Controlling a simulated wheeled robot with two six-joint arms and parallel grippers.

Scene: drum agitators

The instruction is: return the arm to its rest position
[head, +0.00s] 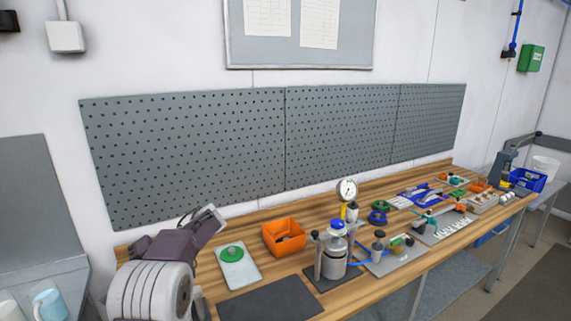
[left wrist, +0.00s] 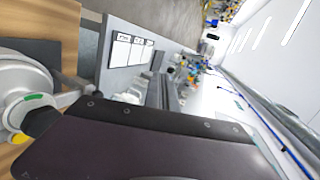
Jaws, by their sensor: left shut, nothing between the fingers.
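My left arm comes in at the lower left of the head view, a ribbed pale wrist with a dark purple housing. My left gripper (head: 208,219) is raised above the left end of the workbench (head: 205,278), in front of the pegboard. It is shut and empty. In the left wrist view the dark purple housing fills the bottom and I cannot make out the fingertips; the view is tilted and shows the room. My right gripper is in neither view.
An orange bin (head: 284,238), a white plate with a green disc (head: 237,267), a dark mat (head: 270,300) and a metal vessel with a gauge (head: 335,250) stand right of my left gripper. Tools and a blue bin (head: 527,180) lie farther right. The grey pegboard (head: 190,150) stands behind.

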